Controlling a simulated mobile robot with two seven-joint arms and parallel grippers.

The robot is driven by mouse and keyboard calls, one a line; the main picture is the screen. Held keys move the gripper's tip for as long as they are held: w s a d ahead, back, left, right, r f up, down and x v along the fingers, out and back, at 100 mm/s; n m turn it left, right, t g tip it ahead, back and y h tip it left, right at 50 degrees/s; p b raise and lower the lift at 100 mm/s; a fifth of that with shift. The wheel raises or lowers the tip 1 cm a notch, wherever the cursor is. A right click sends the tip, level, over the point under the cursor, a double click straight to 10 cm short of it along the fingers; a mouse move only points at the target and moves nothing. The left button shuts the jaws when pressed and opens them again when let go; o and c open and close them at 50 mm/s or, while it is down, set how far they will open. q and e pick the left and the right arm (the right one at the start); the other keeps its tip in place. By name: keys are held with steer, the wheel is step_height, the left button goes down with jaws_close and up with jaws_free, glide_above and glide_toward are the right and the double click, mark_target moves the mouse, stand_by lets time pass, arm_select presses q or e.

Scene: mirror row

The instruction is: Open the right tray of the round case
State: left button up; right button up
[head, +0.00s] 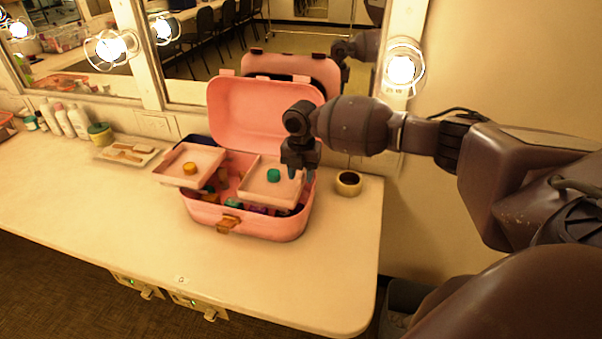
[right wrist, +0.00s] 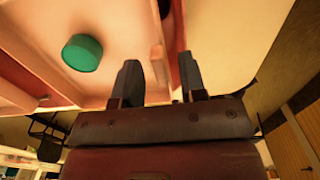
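The pink round case (head: 262,227) stands on the counter with its lid (head: 262,112) up. Its left tray (head: 176,176) sits out over the left side and holds an orange round item (head: 189,168). The right tray (head: 258,192) lies over the case's interior and holds a green round item (head: 273,175), which also shows in the right wrist view (right wrist: 82,52). My right gripper (head: 301,174) points down at the right tray's right edge. In the right wrist view its fingers (right wrist: 158,78) are apart, with a tray wall seemingly between them; contact is unclear. My left gripper is out of view.
A roll of tape (head: 348,183) lies right of the case, near my right gripper. A small flat tray (head: 128,153) and several bottles (head: 78,121) stand at the back left. The mirror (head: 275,50) rises behind. The counter's front (head: 130,235) is clear.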

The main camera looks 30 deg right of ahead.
jaws_close()
stand_by(0.3)
